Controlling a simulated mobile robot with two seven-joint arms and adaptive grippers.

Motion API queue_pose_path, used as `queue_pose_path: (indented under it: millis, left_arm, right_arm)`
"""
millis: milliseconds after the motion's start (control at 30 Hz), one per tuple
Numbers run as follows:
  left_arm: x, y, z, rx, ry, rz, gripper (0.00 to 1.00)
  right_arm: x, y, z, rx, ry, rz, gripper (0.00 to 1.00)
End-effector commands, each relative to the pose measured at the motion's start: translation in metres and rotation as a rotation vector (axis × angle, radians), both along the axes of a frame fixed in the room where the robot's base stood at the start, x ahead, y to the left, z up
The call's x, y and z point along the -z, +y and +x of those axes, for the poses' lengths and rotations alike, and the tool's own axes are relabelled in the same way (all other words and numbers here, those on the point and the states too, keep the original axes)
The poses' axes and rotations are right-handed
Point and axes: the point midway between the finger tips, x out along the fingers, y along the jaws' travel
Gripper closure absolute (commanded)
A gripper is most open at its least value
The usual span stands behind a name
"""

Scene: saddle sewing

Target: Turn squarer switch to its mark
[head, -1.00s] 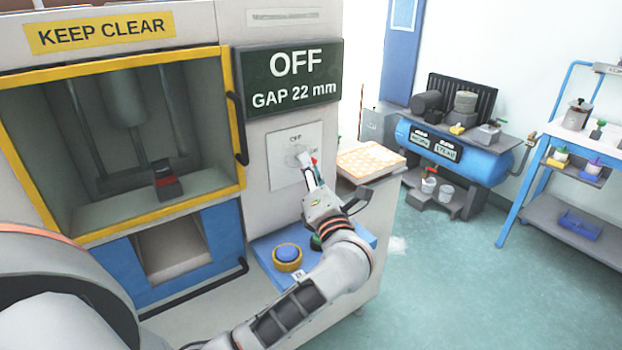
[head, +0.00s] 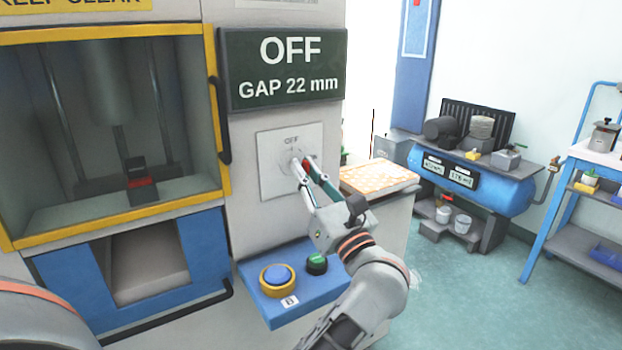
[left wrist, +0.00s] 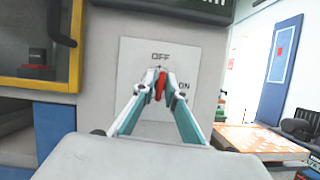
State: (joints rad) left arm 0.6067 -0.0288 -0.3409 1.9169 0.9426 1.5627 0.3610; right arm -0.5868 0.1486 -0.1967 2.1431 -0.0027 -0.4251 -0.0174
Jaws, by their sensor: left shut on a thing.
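The squarer switch has a red handle (left wrist: 160,85) on a pale plate (head: 277,180) on the machine's front. OFF is printed at the plate's top, and ON shows to the right in the left wrist view. The red handle stands nearly upright, below OFF. My left gripper (head: 302,163) is shut on the handle; in the left wrist view its two fingertips (left wrist: 160,80) lie on either side of it. The display (head: 285,70) above reads OFF, GAP 22 mm. My right gripper does not show.
Below the plate, a blue panel (head: 255,300) carries a blue button (head: 277,275) and a green knob (head: 317,262). A yellow-framed chamber (head: 105,130) is at left. An orange-patterned board (head: 380,177) lies right of the plate. Open floor is at right.

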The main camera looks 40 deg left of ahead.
Motion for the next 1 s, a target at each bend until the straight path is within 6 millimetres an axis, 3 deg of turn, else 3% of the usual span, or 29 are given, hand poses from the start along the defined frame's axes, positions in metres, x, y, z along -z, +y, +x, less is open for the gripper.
queue_pose_path:
  millis: [33, 733, 800, 1000]
  left_arm:
    - [0.0069, -0.0007, 0.0016, 0.002, -0.01, -0.011, 1.0]
    - [0.0019, -0.0006, 0.0004, 0.001, -0.081, -0.038, 1.0]
    - [0.0019, -0.0005, 0.0004, 0.001, -0.081, -0.038, 0.75]
    - [0.0009, -0.0003, 0.0002, 0.0, -0.082, -0.036, 0.73]
  right_arm:
    - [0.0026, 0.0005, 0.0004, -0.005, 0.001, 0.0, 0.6]
    - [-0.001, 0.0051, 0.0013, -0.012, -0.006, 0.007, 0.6]
    - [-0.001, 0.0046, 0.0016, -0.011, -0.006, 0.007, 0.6]
    - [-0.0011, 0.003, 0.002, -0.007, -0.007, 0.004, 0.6]
